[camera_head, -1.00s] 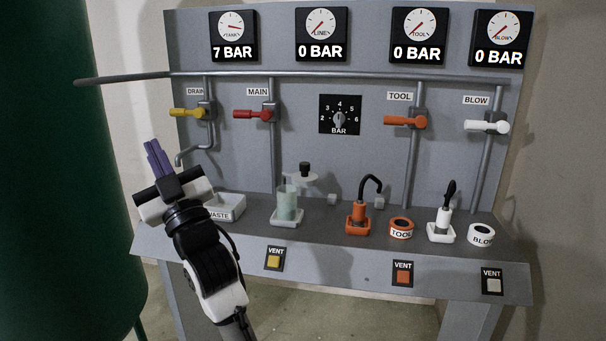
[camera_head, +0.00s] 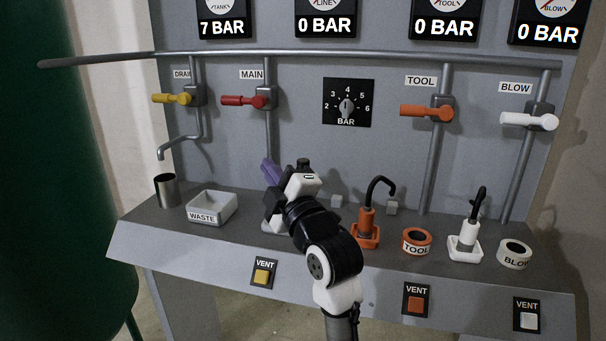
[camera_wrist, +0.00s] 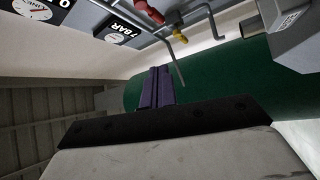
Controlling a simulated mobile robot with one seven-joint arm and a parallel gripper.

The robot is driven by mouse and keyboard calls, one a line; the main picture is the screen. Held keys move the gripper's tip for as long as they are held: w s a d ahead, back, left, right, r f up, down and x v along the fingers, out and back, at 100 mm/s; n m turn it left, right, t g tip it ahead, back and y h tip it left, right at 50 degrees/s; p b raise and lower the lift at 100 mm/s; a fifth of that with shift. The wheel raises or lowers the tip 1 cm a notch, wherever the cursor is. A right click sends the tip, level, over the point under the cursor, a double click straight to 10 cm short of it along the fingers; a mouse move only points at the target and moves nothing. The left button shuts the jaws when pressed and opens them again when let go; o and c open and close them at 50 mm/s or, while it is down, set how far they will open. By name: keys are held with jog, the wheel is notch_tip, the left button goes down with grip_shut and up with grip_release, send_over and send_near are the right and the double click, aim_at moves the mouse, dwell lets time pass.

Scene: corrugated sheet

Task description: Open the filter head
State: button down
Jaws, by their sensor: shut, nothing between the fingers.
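The filter stands on the bench left of the orange tool, mostly hidden behind my gripper in the head view. Its black knob (camera_head: 303,163) shows just above my gripper's white body, and part of its pale base (camera_head: 272,226) shows below. I cannot tell the head's state or whether I touch it. My gripper (camera_head: 268,170) has purple fingers pointing up and left, in front of or beside the filter. In the wrist view, the fingers (camera_wrist: 157,88) are together and empty, and the filter is not seen.
The WASTE tray (camera_head: 212,207) and a metal cup (camera_head: 166,190) stand to the left. The orange tool (camera_head: 366,220), TOOL ring (camera_head: 417,242) and white blow tool (camera_head: 468,235) stand to the right. Valve handles and pipes line the panel above. A green tank (camera_head: 50,180) is far left.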

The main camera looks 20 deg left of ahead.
jog(key=w+d+f+n+g+h, duration=0.2)
jog(key=w+d+f+n+h, duration=0.1)
jog(key=w+d+f, duration=0.25)
jog(key=w+a+p, duration=0.3)
jog(key=w+a, duration=0.3)
jog(key=w, duration=0.2)
jog(key=shift+w+f, duration=0.3)
jog(key=shift+w, duration=0.1)
jog(key=shift+w+d+f+b, duration=0.1)
jog(key=shift+w+d+b, duration=0.1)
jog(key=shift+w+b, duration=0.4)
jog(key=w+d+b, duration=0.1)
jog(key=b, duration=0.1)
jog(key=shift+w+f+b, duration=0.1)
jog(key=shift+w+b, duration=0.05)
jog(key=shift+b, duration=0.2)
jog(key=shift+w+d+b, duration=0.2)
jog(key=shift+w+b, duration=0.95)
jog(key=shift+w, duration=0.3)
jog(key=shift+r, duration=0.2)
